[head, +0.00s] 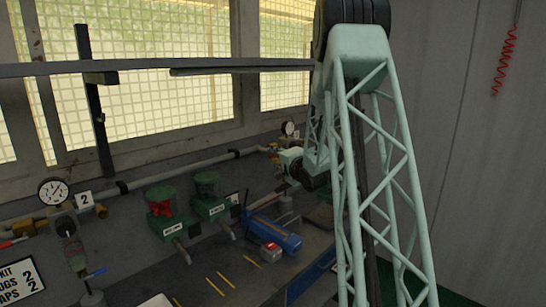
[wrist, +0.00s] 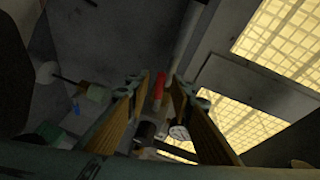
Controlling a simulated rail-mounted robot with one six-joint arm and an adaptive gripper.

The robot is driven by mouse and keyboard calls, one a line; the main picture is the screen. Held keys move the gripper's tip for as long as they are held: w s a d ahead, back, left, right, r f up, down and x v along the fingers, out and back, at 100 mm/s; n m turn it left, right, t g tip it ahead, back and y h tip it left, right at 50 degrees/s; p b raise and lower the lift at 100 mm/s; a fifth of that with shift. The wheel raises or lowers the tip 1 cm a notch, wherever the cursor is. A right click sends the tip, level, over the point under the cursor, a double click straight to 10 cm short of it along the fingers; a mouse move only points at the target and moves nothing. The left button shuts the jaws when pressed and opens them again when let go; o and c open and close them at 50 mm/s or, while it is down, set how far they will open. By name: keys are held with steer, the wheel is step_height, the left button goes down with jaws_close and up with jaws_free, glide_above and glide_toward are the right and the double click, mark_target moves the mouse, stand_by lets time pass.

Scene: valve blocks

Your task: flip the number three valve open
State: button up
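A red lever handle (wrist: 158,84) lies between the fingertips of my gripper in the wrist view, with a visible gap on both sides. My gripper (wrist: 160,78) is open, its two wood-coloured fingers apart. In the head view my arm reaches to a far pipe fitting with a round gauge (head: 288,128). My wrist partly hides that fitting, and I see no number plate on it. A gauge also shows beside the right finger in the wrist view (wrist: 179,132). The nearer valve block at the left has a gauge (head: 53,191) and a plate marked 2 (head: 84,198).
Two green machines, one with a red part (head: 160,205) and one behind it (head: 208,195), stand along the wall. A blue tool (head: 272,233), a red-and-white box (head: 270,252) and yellow sticks (head: 227,279) lie on the bench. A wall pipe (head: 180,172) runs behind.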

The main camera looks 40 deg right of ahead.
steer(key=shift+w+d, duration=0.2)
steer(key=shift+w, duration=0.35)
steer(key=shift+c, duration=0.7)
jaws_close()
steer(key=shift+a, duration=0.15)
